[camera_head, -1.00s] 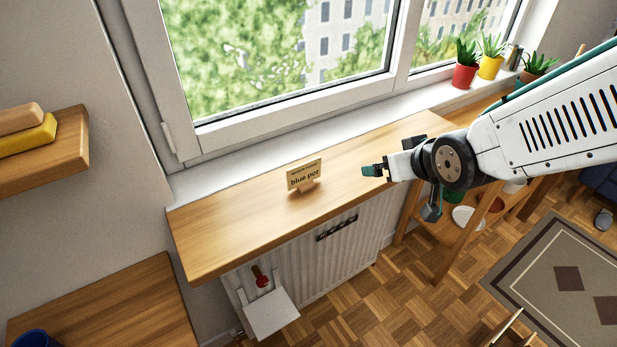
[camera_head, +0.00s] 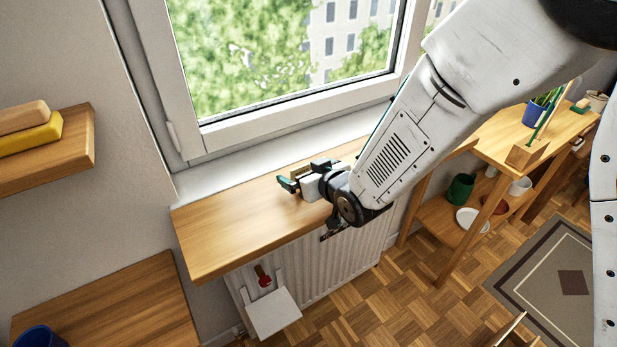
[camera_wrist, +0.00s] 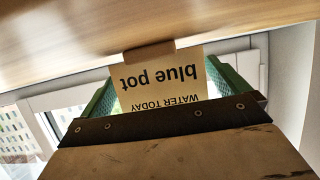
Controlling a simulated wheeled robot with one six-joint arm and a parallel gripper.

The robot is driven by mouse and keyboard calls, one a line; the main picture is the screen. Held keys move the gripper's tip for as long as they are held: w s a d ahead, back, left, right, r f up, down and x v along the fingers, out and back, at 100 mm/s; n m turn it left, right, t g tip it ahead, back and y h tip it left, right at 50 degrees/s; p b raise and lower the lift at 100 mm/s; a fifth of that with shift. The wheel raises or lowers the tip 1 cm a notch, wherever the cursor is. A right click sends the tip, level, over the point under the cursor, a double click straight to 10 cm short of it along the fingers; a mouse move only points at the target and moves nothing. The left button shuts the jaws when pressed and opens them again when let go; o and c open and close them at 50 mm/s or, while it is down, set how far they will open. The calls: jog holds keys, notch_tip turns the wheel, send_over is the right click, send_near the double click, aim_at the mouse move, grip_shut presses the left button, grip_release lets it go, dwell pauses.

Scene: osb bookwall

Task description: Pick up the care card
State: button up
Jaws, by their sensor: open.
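The care card (camera_wrist: 163,82) is a small tan card reading "WATER TODAY" and "blue pot", upside down in the wrist view. It stands in a small wooden holder (camera_wrist: 149,52) on the wooden sill shelf (camera_head: 240,225). My gripper (camera_wrist: 166,72) is open, with one green finger on each side of the card. A gap shows at the left finger; I cannot tell whether the right one touches. In the head view my gripper (camera_head: 288,184) is low over the shelf and mostly hides the card.
The window frame (camera_head: 290,110) rises behind the shelf. A radiator (camera_head: 325,270) is below it. A wall shelf (camera_head: 75,150) with blocks is at the left. A wooden plant stand (camera_head: 490,150) is at the right. The shelf's left part is bare.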

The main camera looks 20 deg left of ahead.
jog(key=shift+w+a+f, duration=0.15)
jog(key=shift+w+a, duration=0.1)
jog(key=shift+a, duration=0.1)
jog(key=c, duration=0.9)
jog(key=shift+o, duration=0.2)
